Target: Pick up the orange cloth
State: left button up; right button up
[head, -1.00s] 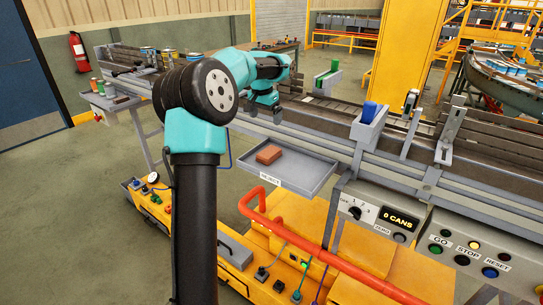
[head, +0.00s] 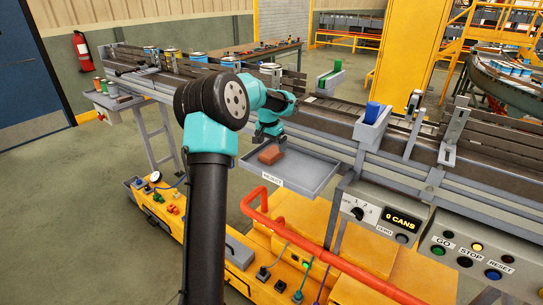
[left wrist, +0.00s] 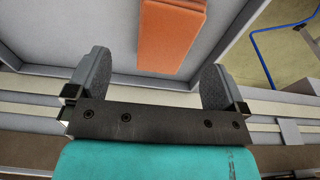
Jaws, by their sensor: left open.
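The orange cloth (head: 270,155) is a folded block lying in a shallow grey tray (head: 312,178) beside the conveyor. It also shows in the left wrist view (left wrist: 172,36), at the top, just beyond the fingertips. My left gripper (head: 269,139) is over the tray's left part, right by the cloth at its far side. In the left wrist view my left gripper (left wrist: 155,78) is open, its two grey pads wide apart with nothing between them. The cloth lines up with the gap between the pads. The exact height above the tray is hard to tell. My right gripper is not in view.
The conveyor (head: 330,115) with its metal rail runs behind the tray, carrying cans at its left end. A blue part (head: 372,112) in a grey holder stands right of the tray. A red pipe (head: 300,232) and the control panel (head: 400,220) are in front.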

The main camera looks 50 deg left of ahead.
aim_at(272, 152)
pick_arm(q)
jog(key=shift+w+a+f, duration=0.15)
jog(key=shift+f, duration=0.7)
jog(key=shift+w+a+f, duration=0.15)
jog(key=shift+f, duration=0.7)
jog(key=shift+w+a+f, duration=0.15)
jog(key=shift+f, duration=0.7)
jog(key=c, duration=1)
jog(key=shift+r, duration=0.2)
